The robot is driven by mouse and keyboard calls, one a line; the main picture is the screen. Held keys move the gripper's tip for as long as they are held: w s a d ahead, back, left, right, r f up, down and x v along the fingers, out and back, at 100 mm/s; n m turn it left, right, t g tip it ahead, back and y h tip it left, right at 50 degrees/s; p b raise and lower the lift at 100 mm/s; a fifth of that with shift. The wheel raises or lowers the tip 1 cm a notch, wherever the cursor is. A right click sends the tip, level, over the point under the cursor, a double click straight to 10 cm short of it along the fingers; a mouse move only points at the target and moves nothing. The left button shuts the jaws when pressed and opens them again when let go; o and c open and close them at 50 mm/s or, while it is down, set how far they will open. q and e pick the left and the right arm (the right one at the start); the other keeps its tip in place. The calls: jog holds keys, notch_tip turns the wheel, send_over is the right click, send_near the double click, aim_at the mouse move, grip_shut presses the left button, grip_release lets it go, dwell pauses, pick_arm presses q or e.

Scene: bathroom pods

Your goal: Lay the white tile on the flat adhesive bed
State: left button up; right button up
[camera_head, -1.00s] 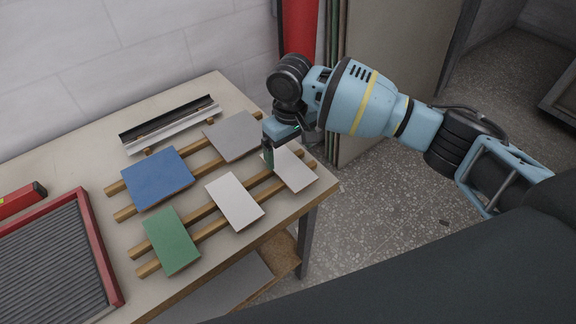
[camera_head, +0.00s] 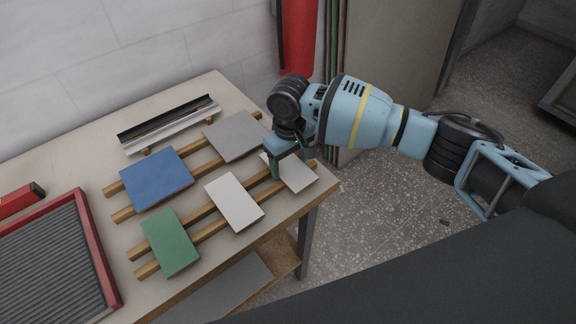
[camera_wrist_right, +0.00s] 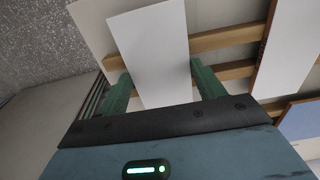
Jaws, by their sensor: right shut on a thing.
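The white tile (camera_head: 299,177) lies at the right end of the wooden slats, near the table corner. My right gripper (camera_head: 276,168) reaches down to it from above and is shut on it, partly covering it. In the right wrist view the white tile (camera_wrist_right: 152,45) sits between the two green fingers (camera_wrist_right: 158,90), over the slats. I cannot tell any gap between tile and slats. A red-framed bed (camera_head: 106,250) at the left holds a grey ribbed surface. My left gripper is not in view.
Also on the slats (camera_head: 205,228) are a blue tile (camera_head: 156,179), a grey tile (camera_head: 233,135), a green tile (camera_head: 170,241) and a second pale tile (camera_head: 234,202). A metal channel (camera_head: 170,125) lies behind. A red cylinder (camera_head: 297,38) stands beyond the table.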

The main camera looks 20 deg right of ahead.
aim_at(289, 168)
jog(key=shift+r, duration=0.2)
jog(key=shift+r, duration=0.25)
notch_tip(289, 168, up, 3)
jog(key=shift+s+a, duration=0.1)
jog(key=shift+s, duration=0.05)
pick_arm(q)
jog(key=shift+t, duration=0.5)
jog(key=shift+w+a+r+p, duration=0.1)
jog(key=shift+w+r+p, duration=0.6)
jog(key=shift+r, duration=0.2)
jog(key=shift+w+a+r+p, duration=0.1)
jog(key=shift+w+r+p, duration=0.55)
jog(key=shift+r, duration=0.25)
pick_arm(e)
jog(key=s+a+r, duration=0.1)
jog(key=s+a, duration=0.3)
jog(key=s, duration=1.1)
